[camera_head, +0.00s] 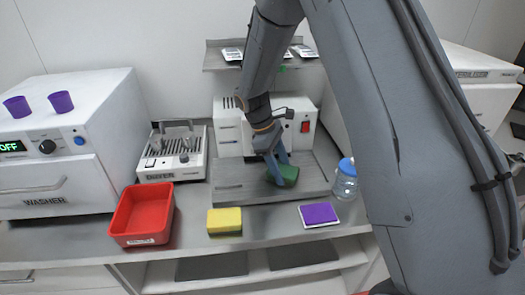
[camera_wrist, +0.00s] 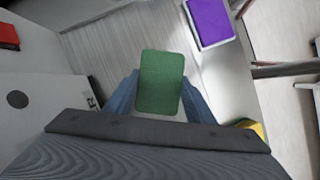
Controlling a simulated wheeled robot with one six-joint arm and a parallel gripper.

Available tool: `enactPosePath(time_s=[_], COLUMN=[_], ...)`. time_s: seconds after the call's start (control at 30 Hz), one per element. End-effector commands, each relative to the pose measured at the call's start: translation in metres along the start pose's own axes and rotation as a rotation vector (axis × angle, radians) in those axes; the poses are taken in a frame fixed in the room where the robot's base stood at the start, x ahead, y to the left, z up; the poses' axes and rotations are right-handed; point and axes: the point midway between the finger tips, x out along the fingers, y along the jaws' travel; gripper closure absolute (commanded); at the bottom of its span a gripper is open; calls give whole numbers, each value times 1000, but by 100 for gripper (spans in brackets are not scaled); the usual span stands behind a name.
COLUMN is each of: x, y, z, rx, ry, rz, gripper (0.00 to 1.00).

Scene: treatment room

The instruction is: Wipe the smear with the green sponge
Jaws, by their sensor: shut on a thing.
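The green sponge (camera_head: 287,175) is held between the fingers of my gripper (camera_head: 277,172), over the grey board at the middle of the counter. In the wrist view the green sponge (camera_wrist: 161,82) sits between the two blue-grey fingers of my gripper (camera_wrist: 160,100). I cannot tell whether the sponge touches the board beneath it. No smear can be made out in either view; the sponge and my arm hide part of the surface.
The grey board (camera_head: 235,190) lies on the counter. A blue-lidded jar (camera_head: 345,181) stands right of the board. A washer (camera_head: 55,150) and dryer (camera_head: 172,152) stand left.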

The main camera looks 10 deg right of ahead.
Motion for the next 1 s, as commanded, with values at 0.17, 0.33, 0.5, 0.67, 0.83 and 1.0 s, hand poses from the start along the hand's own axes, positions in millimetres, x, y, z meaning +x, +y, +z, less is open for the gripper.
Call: enactPosePath(time_s=[0.17,0.33,0.5,0.67,0.83,1.0], x=[7,13,10,7,0,-3], y=[6,12,12,5,0,-6], z=[10,20,19,9,0,-10], rx=[-5,-10,-15,-12,-4,2], ry=[-1,-1,0,-1,0,1], rz=[0,2,6,3,1,-2], gripper=[72,72,72,72,72,72])
